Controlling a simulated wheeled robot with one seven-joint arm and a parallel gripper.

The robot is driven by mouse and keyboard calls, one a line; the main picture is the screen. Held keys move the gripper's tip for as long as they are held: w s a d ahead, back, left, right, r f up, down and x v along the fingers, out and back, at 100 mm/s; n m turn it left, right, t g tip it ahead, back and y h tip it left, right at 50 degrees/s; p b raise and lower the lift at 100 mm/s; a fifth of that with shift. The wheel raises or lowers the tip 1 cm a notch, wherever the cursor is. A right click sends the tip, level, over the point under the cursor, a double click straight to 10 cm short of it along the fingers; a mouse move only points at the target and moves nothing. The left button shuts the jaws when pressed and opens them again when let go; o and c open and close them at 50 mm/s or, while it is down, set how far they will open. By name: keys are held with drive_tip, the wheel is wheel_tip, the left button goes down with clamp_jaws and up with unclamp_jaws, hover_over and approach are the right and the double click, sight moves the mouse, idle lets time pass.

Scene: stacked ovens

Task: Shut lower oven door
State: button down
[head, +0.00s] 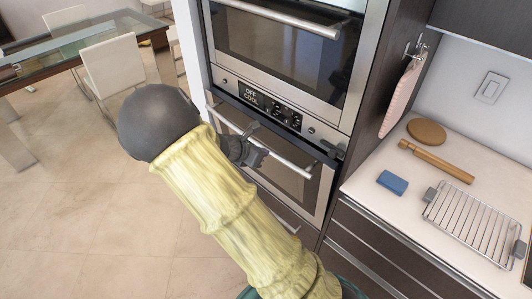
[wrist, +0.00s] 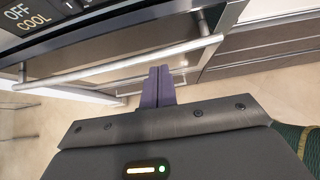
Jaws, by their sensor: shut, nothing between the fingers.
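The lower oven door (head: 318,192) is a steel-framed dark glass panel with a long bar handle (head: 292,165). In the head view it looks slightly ajar, with a dark gap along its top edge. The handle also crosses the wrist view (wrist: 120,62). My gripper (head: 260,155) is in front of the door by the handle, and my arm hides part of the door. In the wrist view its purple fingers (wrist: 159,72) are together with nothing between them. Their tips overlap the handle area; I cannot tell if they touch it.
The upper oven (head: 285,50) is shut above the control panel (head: 258,104). A counter at right holds a wire rack (head: 472,222), rolling pin (head: 437,161) and blue sponge (head: 392,182). The tiled floor (head: 95,205) at left is clear, with a glass table (head: 90,42) behind.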

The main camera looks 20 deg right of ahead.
idle(0.3)
drive_tip(key=s+a+r+m+y, duration=0.1)
drive_tip(key=s+m+y, duration=0.2)
drive_tip(key=s+m, duration=0.3)
drive_tip(key=s+a+r+m+g+y, duration=0.1)
drive_tip(key=s+a+r+m+y, duration=0.1)
drive_tip(key=s+m, duration=0.5)
drive_tip(key=s+a+r+m+y, duration=0.2)
drive_tip(key=s+m+y, duration=0.2)
drive_tip(key=m, duration=0.6)
drive_tip(key=s, duration=0.2)
drive_tip(key=shift+s+a+r+g, duration=0.15)
drive_tip(key=shift+s+r+g, duration=0.05)
drive_tip(key=shift+s+g, duration=0.2)
drive_tip(key=shift+w, duration=0.1)
